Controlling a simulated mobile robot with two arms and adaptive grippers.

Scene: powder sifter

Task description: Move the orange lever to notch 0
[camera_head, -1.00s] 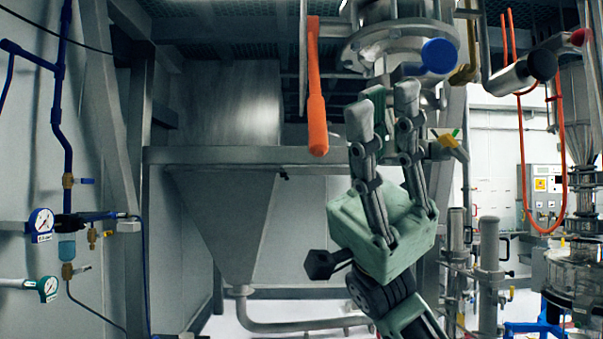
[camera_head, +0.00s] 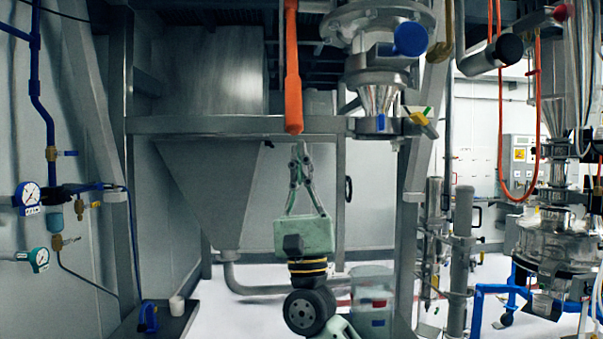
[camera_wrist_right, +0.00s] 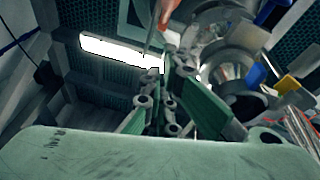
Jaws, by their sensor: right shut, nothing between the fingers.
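The orange lever (camera_head: 293,85) hangs down nearly vertically at the top middle of the head view, its thick grip end lowest. Its lower end also shows at the top of the right wrist view (camera_wrist_right: 168,10). My right gripper (camera_head: 301,148) points up just below the lever's lower end, with its fingertips together and nothing between them. In the head view there seems to be a small gap between the fingertips and the lever. The notches are not visible. My left gripper is not in view.
A steel hopper (camera_head: 207,185) and its horizontal frame beam (camera_head: 220,125) stand behind my right gripper. A valve with a blue round knob (camera_head: 410,39) is right of the lever. Gauges (camera_head: 28,195) are on the left wall. A clear container (camera_head: 372,300) stands below right.

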